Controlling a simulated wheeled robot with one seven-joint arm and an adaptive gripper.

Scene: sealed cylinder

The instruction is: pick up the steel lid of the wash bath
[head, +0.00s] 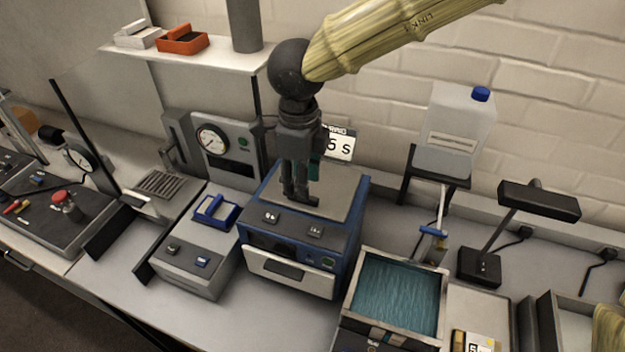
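A flat grey metal plate (338,190) lies on top of a blue box-shaped unit (352,245) with a dark control panel and a pale front; it looks like a steel lid. My gripper (301,198) points down over this plate, its dark fingertips at or just above the plate's front part. The fingers overlap in this view, so I cannot tell their opening, whether they touch the plate, or whether they hold a handle. A square open basin of blue-green water (397,295) stands to the right with no lid on it.
A grey box with a blue-handled frame (215,212) stands left of the blue unit, a gauge panel (228,150) behind it. A white jug (457,125) on a stand and a black lamp (537,200) are at the right. Bare bench shows in front.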

